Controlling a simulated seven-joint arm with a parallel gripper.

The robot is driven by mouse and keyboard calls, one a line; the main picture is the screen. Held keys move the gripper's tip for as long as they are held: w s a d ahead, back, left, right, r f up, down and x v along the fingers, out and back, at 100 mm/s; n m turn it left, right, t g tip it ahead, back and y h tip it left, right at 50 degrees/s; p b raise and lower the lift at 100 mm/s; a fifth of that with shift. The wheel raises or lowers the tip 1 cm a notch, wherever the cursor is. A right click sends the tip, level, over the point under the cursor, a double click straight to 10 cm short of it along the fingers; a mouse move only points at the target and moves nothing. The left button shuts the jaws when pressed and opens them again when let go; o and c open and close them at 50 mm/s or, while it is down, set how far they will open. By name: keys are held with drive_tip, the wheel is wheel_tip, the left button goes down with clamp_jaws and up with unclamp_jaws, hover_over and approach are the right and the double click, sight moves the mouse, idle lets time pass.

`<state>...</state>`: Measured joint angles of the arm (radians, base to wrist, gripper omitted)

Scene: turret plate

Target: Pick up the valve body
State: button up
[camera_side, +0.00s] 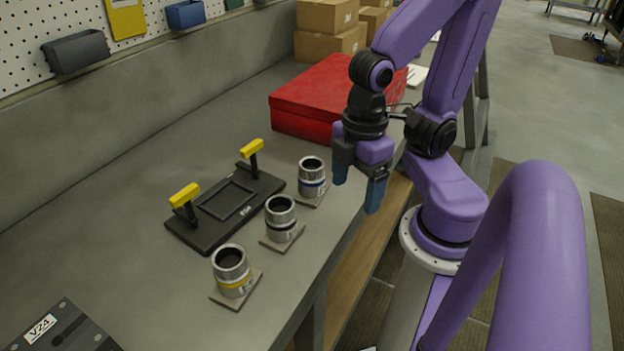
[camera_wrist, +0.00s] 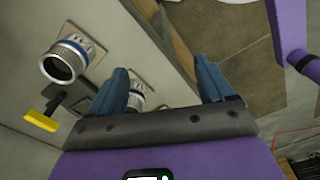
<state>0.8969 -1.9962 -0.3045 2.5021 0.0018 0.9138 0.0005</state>
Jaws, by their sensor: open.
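Three short metal cylinders, which look like valve bodies, stand upright on small brown square pads. One has a blue band (camera_side: 312,178), one a pale band (camera_side: 281,220) and one a yellow band (camera_side: 232,272). I cannot tell which is the named valve body. My gripper (camera_side: 358,183) is open and empty, pointing down near the bench edge, to the right of the blue-banded cylinder. In the wrist view the gripper (camera_wrist: 161,72) shows both blue fingers apart. The blue-banded cylinder (camera_wrist: 64,60) lies left of them; another cylinder (camera_wrist: 137,98) is partly hidden by the left finger.
A black plate (camera_side: 205,238) with two yellow-topped handles lies just left of the cylinders. A red box (camera_side: 300,118) stands behind them, cardboard boxes (camera_side: 325,42) farther back. A black case (camera_side: 65,330) labelled V24 sits front left. The left bench surface is clear.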

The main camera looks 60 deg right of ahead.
drive_tip(key=shift+o, duration=0.3)
drive_tip(key=shift+o, duration=0.8)
